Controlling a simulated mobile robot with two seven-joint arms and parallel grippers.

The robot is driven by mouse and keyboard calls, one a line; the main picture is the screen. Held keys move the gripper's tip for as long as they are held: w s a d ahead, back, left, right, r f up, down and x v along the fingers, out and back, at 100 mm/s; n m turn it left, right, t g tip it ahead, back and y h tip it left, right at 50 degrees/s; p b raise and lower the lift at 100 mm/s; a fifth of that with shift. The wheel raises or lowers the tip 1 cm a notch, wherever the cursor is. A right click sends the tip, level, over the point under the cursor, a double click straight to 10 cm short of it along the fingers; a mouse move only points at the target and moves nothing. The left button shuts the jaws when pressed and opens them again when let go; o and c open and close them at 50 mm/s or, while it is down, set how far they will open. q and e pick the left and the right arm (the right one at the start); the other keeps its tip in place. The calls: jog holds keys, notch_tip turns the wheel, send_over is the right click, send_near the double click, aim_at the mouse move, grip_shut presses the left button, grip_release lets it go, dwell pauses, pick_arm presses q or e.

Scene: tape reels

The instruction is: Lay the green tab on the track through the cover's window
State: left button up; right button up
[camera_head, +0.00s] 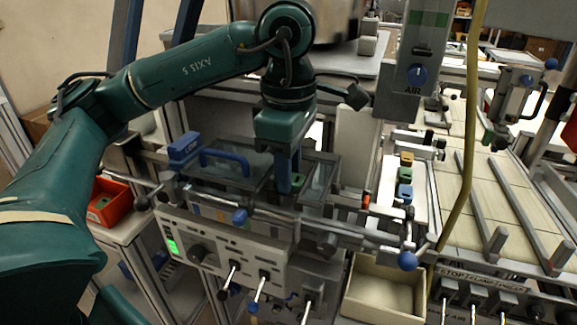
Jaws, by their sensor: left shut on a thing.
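My left arm reaches in from the left, and my left gripper (288,183) points down over the machine. Its blue fingers are shut on the green tab (298,180), of which a small part shows beside the fingers. The cover (238,168) is a clear, dark-framed panel with a blue handle, to the left of the fingers. The fingers are at the opening between clear panels, where the window seems to be. The track below is hidden, and I cannot tell whether the tab touches it. My right gripper is not in view.
A white tray (420,195) at right holds yellow, green and blue blocks. A beige bin (385,292) stands in front, a red bin (110,202) at left. A rail with blue knobs runs along the machine's front, above a control panel (205,250) with levers. A yellow hose hangs at right.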

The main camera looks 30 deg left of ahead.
pick_arm(q)
jog(key=o, duration=0.9)
jog(key=shift+o, duration=0.2)
